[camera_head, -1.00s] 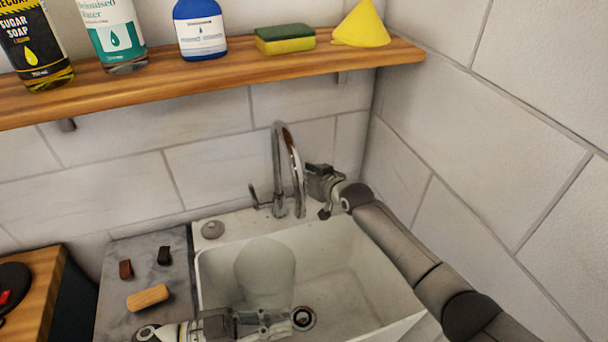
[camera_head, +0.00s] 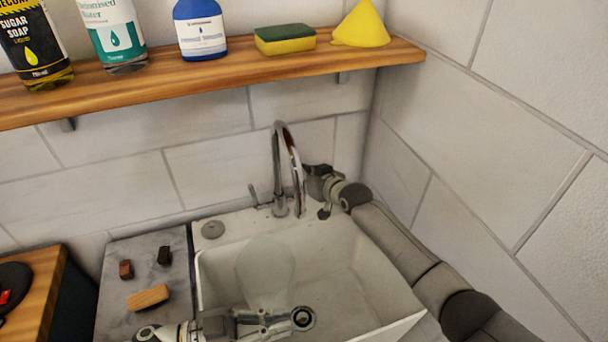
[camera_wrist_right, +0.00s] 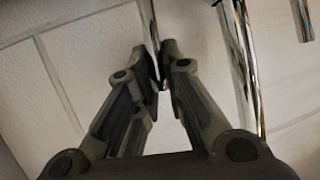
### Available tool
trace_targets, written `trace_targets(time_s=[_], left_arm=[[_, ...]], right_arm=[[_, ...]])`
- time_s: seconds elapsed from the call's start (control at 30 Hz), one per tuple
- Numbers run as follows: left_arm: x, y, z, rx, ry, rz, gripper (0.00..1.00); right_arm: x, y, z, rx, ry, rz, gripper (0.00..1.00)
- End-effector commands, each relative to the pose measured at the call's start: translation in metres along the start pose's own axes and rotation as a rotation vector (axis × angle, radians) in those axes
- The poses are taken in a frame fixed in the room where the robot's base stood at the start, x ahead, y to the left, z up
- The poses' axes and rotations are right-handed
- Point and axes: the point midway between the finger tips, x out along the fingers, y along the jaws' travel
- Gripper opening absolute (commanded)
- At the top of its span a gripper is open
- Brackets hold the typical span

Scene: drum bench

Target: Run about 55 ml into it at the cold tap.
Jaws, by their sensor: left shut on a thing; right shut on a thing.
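A translucent, pale vessel (camera_head: 265,268) is over the white sink in the head view. My left gripper (camera_head: 264,322) is shut on the vessel at its lower end, near the front of the sink. The chrome swan-neck tap (camera_head: 279,165) stands at the back of the sink, its outlet above and to the right of the vessel. My right gripper (camera_head: 310,172) is beside the tap's right side. In the right wrist view, my right gripper (camera_wrist_right: 160,80) is shut on a thin chrome lever (camera_wrist_right: 153,28). No water stream or level in the vessel is discernible.
A second tap lever (camera_head: 255,195) is on the left. A grey counter (camera_head: 125,300) holds a wooden-looking block (camera_head: 148,297) and two small dark pieces. A wooden shelf (camera_head: 200,85) with bottles, sponge and yellow funnel hangs above.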

Motion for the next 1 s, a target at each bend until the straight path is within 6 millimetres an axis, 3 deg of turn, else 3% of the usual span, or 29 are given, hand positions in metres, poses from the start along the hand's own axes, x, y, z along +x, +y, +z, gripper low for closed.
trace_targets(time_s=[0.37, 1.0], left_arm=[[0.000, 0.000, -0.001, 0.001, 0.001, 0.000, 0.00], [0.000, 0.000, -0.001, 0.001, 0.001, 0.000, 0.00]], right_arm=[[-0.008, -0.001, 0.008, -0.029, 0.119, -0.003, 0.00], [-0.032, -0.005, 0.030, -0.128, 0.553, -0.010, 0.00]])
